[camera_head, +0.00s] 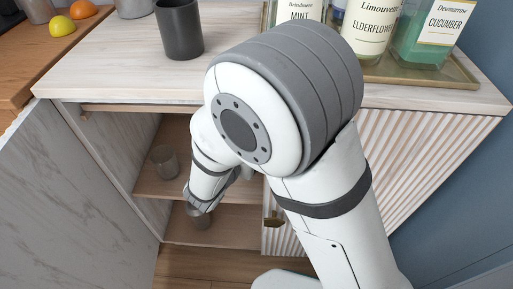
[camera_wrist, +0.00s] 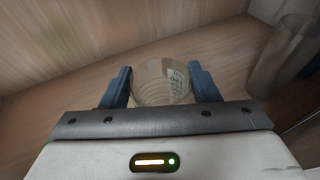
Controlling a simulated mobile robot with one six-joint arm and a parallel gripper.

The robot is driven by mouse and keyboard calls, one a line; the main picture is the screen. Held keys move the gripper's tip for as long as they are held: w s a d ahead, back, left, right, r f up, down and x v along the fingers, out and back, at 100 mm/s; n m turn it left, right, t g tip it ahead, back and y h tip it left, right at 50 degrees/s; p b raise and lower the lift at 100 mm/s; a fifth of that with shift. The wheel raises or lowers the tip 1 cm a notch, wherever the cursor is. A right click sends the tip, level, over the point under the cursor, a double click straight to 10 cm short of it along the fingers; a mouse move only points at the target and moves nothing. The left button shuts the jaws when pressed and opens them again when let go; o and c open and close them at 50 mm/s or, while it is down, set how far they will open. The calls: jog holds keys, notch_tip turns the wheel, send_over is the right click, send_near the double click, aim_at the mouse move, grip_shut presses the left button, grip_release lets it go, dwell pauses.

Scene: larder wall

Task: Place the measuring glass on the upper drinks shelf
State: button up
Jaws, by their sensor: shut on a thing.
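The measuring glass (camera_wrist: 160,84) is a clear tumbler with printed markings, between the two blue fingers of my gripper (camera_wrist: 160,74) in the wrist view. My gripper is shut on it. In the head view my gripper (camera_head: 199,206) reaches into the open cabinet, with the glass (camera_head: 199,219) just below it, partly hidden. The upper shelf (camera_head: 148,188) in the cabinet carries another clear glass (camera_head: 165,160), to the left of my gripper. I cannot tell whether the held glass touches a shelf.
A tall clear glass (camera_wrist: 287,52) stands close to the right finger in the wrist view. A lower shelf (camera_head: 235,232) lies beneath. The countertop (camera_head: 115,65) holds a dark cup (camera_head: 180,28) and a tray (camera_head: 455,79) of bottles. A slatted front (camera_head: 415,125) closes the cabinet's right side.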

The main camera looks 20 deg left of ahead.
jog(key=shift+w+d+f+b, duration=0.15)
jog(key=shift+w+f+b, duration=0.5)
jog(key=shift+w+f, duration=0.25)
jog(key=shift+w+d+f+b, duration=0.15)
jog(key=shift+w+f+b, duration=0.5)
jog(key=shift+w+f, duration=0.25)
jog(key=o, duration=1.5)
jog(key=shift+f, duration=0.1)
jog(key=p+v, duration=0.3)
jog(key=v, duration=0.9)
jog(key=shift+p, duration=0.35)
